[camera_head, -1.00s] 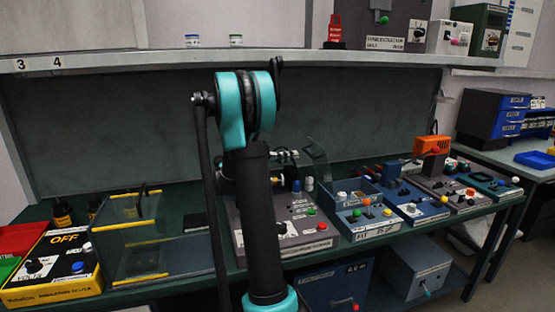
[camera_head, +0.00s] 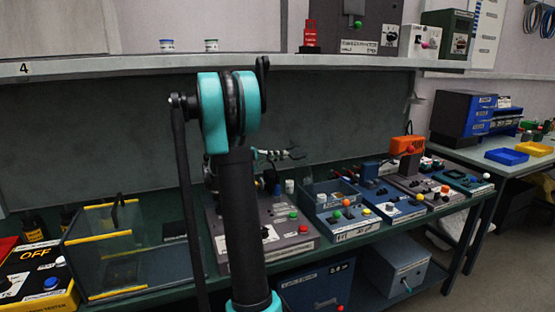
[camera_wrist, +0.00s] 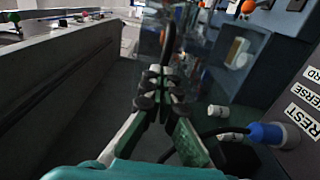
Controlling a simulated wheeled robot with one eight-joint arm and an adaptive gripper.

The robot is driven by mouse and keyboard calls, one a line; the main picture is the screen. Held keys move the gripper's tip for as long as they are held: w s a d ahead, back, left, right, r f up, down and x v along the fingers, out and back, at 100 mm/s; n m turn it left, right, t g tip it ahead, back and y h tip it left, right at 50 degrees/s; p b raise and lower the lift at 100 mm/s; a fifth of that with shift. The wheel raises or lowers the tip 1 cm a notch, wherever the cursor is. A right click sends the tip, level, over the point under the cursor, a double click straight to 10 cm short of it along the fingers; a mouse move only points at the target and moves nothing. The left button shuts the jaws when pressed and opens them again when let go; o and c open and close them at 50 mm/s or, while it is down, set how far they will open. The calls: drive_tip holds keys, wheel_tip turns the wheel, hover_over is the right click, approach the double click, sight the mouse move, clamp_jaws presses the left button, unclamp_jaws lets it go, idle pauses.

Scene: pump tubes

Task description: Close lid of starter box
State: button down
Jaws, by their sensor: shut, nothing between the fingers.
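The blue starter box (camera_head: 335,213), open at the top, stands on the green bench, right of the grey control panel. In the wrist view a blue compartment (camera_wrist: 255,80) with a white cylinder (camera_wrist: 237,53) shows at upper right. A clear lid panel (camera_wrist: 195,50) appears to stand upright beside it; in the head view I cannot make out the lid clearly. My gripper (camera_wrist: 160,88) is shut and empty, close to this panel; whether it touches is unclear. In the head view my gripper (camera_head: 293,154) is above and left of the box, partly hidden by my arm.
A grey control panel (camera_head: 290,238) with coloured buttons stands left of the box, and blue units (camera_head: 395,203) stand to its right. A clear yellow-edged case (camera_head: 100,292) is at the left. A shelf (camera_head: 150,63) runs above. A blue plug (camera_wrist: 268,135) and cable are near my gripper.

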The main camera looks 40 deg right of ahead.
drive_tip(key=s+d+r+t+y, duration=0.15)
drive_tip(key=d+y, duration=0.35)
drive_tip(key=d, duration=0.5)
drive_tip(key=s+d+t+y, duration=0.1)
drive_tip(key=s+d+y, duration=0.3)
drive_tip(key=d, duration=0.5)
drive_tip(key=s+d+f+t+y, duration=0.1)
drive_tip(key=s+d+f+y, duration=0.1)
drive_tip(key=d+f+y, duration=0.6)
drive_tip(key=shift+d+f, duration=2.35)
drive_tip(key=shift+f, duration=0.25)
drive_tip(key=shift+s, duration=0.1)
